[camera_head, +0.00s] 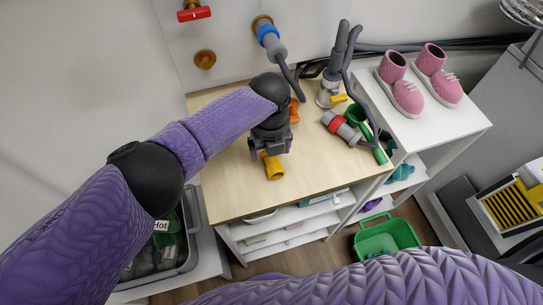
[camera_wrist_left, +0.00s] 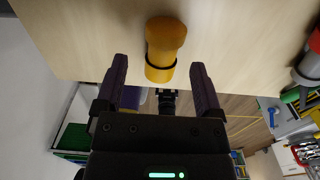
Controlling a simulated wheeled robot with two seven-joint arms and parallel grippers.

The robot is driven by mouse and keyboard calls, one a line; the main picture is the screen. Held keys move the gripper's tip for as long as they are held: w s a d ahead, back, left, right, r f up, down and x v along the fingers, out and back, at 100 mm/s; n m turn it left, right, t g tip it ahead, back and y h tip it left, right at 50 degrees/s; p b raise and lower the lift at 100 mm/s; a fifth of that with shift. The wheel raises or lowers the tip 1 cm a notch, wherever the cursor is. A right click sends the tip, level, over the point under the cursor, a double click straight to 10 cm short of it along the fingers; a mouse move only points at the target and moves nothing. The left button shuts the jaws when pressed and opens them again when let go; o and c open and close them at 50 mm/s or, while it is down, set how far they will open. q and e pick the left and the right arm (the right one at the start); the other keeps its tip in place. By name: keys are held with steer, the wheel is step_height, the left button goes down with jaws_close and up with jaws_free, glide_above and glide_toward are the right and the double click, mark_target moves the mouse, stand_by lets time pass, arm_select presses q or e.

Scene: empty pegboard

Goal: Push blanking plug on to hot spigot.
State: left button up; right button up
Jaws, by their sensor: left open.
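The blanking plug looks to be the short yellow-orange piece (camera_head: 273,168) on the wooden worktop near its front edge. In the left wrist view the plug (camera_wrist_left: 165,42) has a dark ring near its lower end. My left gripper (camera_head: 268,145) is open, pointing down at the plug. In the wrist view the finger tips (camera_wrist_left: 158,63) stand either side of the plug's lower end, with gaps on both sides. A brass spigot (camera_head: 205,59) sits on the pale wall panel below a red handle (camera_head: 194,13); it looks bare. Only my right arm shows, not its gripper.
A blue-collared grey hose fitting (camera_head: 269,36) hangs on the wall panel. A grey tap-like fitting (camera_head: 329,92), a red-banded connector (camera_head: 341,127) and hoses crowd the worktop's right. Pink shoes (camera_head: 400,87) stand on a white shelf. The worktop's front left is clear.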

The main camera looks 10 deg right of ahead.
arm_select(q)
steer(key=shift+d+f, duration=0.15)
steer(key=shift+f, duration=1.6)
jaws_close()
